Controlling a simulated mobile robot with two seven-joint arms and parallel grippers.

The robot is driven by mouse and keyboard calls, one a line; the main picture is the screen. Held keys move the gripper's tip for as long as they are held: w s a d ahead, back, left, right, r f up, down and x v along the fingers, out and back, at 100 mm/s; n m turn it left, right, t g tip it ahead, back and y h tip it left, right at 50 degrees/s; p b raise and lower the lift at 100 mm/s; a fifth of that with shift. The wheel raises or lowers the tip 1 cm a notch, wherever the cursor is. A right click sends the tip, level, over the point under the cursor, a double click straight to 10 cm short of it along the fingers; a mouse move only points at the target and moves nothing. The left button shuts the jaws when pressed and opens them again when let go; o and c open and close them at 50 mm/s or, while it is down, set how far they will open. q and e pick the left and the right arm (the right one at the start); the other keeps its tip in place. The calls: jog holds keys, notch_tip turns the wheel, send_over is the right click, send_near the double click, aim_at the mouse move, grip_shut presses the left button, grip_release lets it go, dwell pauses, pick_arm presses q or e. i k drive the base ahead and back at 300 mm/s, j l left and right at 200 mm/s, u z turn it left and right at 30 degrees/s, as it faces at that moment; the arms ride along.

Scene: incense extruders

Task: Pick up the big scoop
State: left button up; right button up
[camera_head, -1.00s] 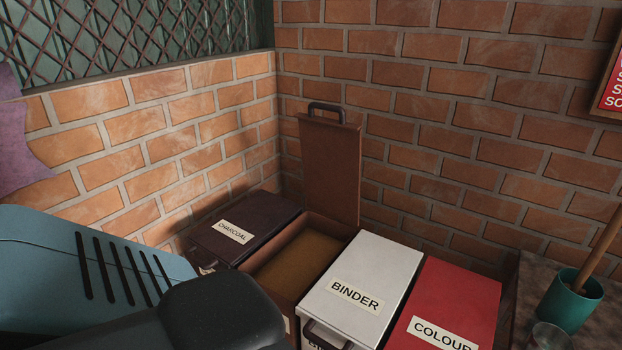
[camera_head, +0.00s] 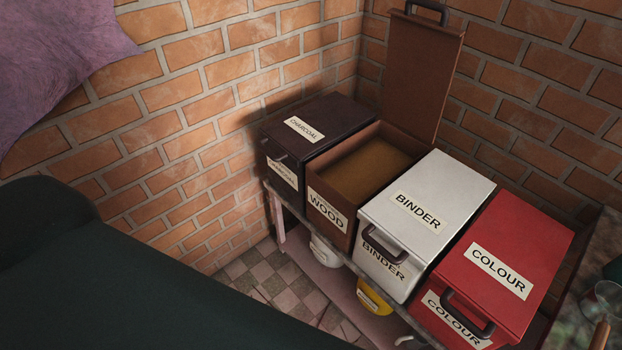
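I cannot make out a big scoop for certain. On the lower shelf (camera_head: 335,279) under the bins, a white rounded object (camera_head: 325,251) and a yellow object (camera_head: 373,299) show in part. Either may be a scoop, but the bins and shelf edge hide much of them. A small pale piece shows at the bottom edge further right. A large dark part of my own body fills the lower left of the view. Neither gripper's fingers can be seen.
On the upper shelf stand a closed charcoal bin (camera_head: 318,130), an open wood bin (camera_head: 322,212) with brown powder and raised lid (camera_head: 421,75), a closed white binder bin (camera_head: 426,205) and a closed red colour bin (camera_head: 510,255). Brick walls stand behind. Checkered floor (camera_head: 270,282) shows at left.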

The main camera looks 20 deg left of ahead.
aim_at(601, 305)
jog(key=u, duration=0.3)
jog(key=z, duration=1.7)
